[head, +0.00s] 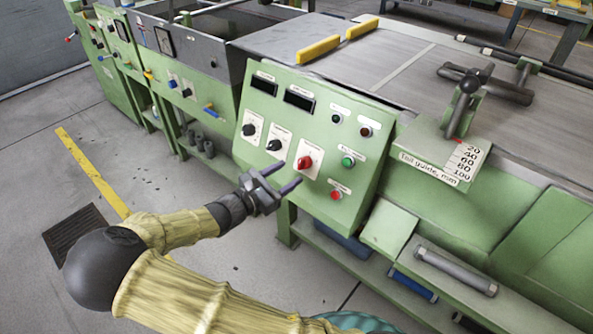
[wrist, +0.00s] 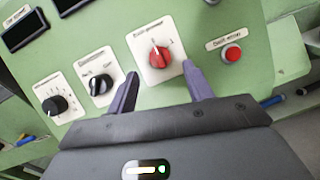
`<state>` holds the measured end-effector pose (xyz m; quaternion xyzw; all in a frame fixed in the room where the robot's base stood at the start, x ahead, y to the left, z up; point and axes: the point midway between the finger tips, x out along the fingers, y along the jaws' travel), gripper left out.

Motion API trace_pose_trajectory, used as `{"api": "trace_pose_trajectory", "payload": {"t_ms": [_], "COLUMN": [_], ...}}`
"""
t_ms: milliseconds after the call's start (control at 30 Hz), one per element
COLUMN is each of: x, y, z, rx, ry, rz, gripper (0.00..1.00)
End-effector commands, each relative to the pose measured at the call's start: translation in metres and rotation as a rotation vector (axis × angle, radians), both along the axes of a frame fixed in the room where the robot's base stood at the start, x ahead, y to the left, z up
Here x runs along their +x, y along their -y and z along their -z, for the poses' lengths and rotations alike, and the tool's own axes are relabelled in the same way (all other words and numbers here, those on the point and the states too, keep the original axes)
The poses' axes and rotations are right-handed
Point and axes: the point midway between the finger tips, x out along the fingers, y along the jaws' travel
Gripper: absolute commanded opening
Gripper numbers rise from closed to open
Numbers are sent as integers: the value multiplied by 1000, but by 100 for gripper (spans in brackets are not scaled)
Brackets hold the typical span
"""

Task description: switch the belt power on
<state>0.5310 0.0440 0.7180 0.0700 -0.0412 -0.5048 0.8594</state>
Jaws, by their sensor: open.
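A red rotary knob (head: 305,162) sits on a white plate on the green control panel (head: 339,104). Its small label is blurred, and I cannot read for sure which mark it points at. In the wrist view the red knob (wrist: 159,56) is ahead of my gripper, between the lines of the two fingers. My gripper (head: 289,174) is open and empty, its dark fingers just in front of the panel near the knob. In the wrist view the gripper (wrist: 160,73) shows both fingertips apart, with the knob visible between and beyond them.
Two black knobs (head: 273,144) (head: 249,129) are left of the red one. A green button (head: 348,161) and a red button (head: 336,194) are to its right. A handled clamp (head: 465,100) stands above right. Open floor (head: 160,185) lies left of the panel.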

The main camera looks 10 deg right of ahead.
Motion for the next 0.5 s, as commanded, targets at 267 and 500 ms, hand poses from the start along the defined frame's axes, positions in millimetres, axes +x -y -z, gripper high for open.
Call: {"api": "trace_pose_trajectory", "payload": {"t_ms": [267,500], "x": [19,21], "y": [35,38], "z": [1,0], "rx": [0,1], "ry": [0,0], "rz": [2,-1], "gripper": [51,51]}}
